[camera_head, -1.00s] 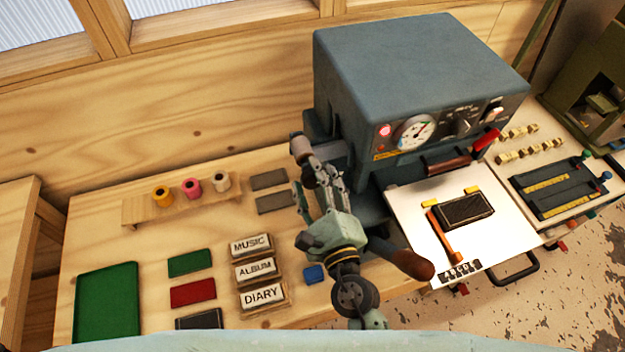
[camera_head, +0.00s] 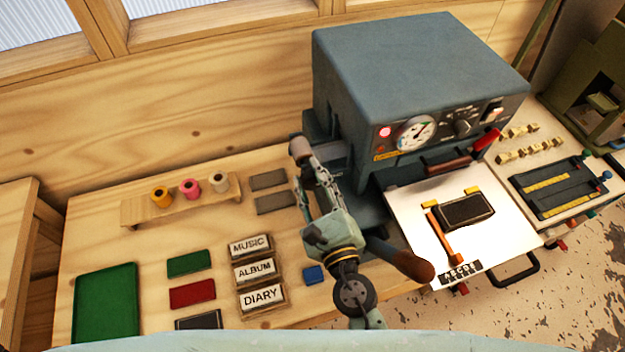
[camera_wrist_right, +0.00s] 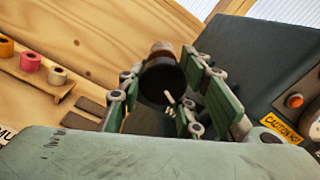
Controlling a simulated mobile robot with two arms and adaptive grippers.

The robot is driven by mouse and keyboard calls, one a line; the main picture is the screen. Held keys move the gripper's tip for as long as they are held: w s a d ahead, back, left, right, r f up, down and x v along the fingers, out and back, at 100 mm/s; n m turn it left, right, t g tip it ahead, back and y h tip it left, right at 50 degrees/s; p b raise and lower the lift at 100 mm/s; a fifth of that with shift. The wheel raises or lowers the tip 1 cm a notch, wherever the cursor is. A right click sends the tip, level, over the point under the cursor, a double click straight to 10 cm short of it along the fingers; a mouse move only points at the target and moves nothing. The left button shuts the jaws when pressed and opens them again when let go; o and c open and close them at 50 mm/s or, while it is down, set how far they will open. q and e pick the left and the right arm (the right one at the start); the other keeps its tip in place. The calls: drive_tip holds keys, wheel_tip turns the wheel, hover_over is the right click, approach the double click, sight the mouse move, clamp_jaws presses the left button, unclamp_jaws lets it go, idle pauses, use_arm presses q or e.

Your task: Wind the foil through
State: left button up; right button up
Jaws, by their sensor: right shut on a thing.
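My right gripper (camera_head: 310,172) reaches up to the left side of the blue-grey press (camera_head: 420,60). It is shut on a knob (camera_head: 300,148) with a pale and brown cylindrical body sticking out there. In the right wrist view the knob's dark round face (camera_wrist_right: 162,80) sits between the green finger pads. The fingers partly hide the knob, and I cannot make out any foil strip. My left gripper is not in view.
The press has a lit red lamp (camera_head: 385,132), a dial (camera_head: 416,132) and a brown lever (camera_head: 410,264) close to my right arm. A white plate (camera_head: 410,205) lies in front. Label blocks (camera_head: 254,270), coloured covers (camera_head: 192,293) and a green tray (camera_head: 106,305) lie left.

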drive_tip(key=shift+s+a+f, duration=0.1)
drive_tip(key=o, duration=1.1)
drive_tip(key=shift+s, duration=0.1)
drive_tip(key=v, duration=1.2)
